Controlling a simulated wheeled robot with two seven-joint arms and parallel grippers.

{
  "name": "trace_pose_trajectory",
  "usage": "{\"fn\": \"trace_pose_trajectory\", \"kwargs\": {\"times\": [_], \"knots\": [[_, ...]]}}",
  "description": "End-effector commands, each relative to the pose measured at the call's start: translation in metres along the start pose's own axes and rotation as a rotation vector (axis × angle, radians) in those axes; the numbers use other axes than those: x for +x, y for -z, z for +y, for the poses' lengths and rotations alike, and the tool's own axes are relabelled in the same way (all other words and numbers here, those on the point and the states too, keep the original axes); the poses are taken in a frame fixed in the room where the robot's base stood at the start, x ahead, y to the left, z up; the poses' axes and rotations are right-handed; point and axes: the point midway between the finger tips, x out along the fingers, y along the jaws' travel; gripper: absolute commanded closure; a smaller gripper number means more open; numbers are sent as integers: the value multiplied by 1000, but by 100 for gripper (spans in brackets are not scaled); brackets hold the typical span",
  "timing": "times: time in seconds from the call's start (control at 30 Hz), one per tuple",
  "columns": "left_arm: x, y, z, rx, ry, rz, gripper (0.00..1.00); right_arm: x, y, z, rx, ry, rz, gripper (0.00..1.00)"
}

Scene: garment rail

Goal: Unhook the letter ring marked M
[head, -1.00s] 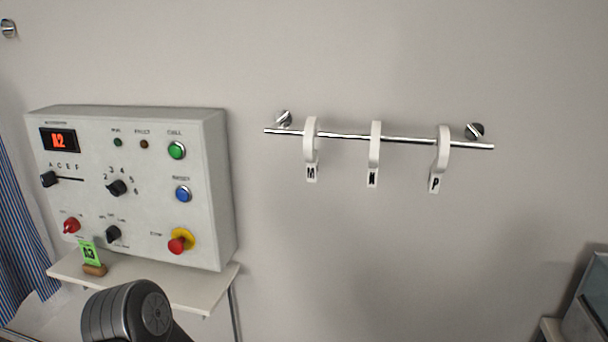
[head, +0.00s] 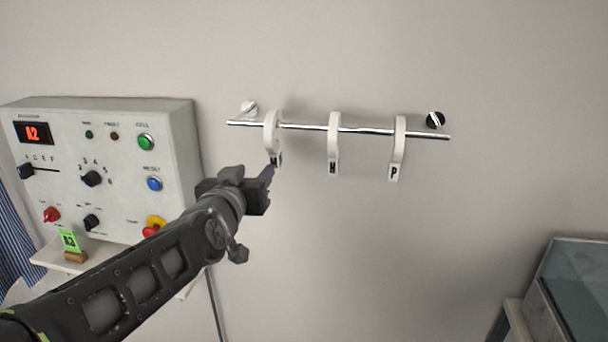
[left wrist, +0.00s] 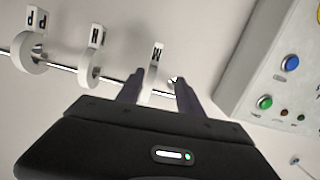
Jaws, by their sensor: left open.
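The white letter ring marked M (head: 271,130) hangs at the left end of the chrome rail (head: 362,130). Its tag is partly covered by my left gripper's finger in the head view. My left gripper (head: 270,172) is open, just below and in front of this ring. In the left wrist view the M ring (left wrist: 154,75) shows between the two fingertips (left wrist: 158,88); I cannot tell whether they touch it. My right gripper is not in view.
A white control panel (head: 115,190) with knobs and buttons stands left of the rail, close to my left arm. A small shelf with a green tag (head: 69,241) is below it. A glass-sided case (head: 580,285) is at the lower right. The wall below the rail is clear.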

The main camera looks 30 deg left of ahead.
Motion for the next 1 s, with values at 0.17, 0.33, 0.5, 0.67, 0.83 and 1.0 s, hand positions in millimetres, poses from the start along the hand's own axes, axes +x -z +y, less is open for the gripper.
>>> {"fn": "trace_pose_trajectory", "kwargs": {"times": [0.17,0.33,0.5,0.67,0.83,1.0], "knots": [[2,-7,2,76,-11,-28,56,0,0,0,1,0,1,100],[2,-7,3,79,-11,-28,56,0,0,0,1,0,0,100],[3,-7,3,78,-12,-29,56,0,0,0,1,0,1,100],[8,-8,3,77,-12,-30,56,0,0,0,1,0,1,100],[19,-8,3,77,-13,-31,56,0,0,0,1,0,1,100],[36,-9,3,77,-13,-32,56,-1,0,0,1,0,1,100]]}}
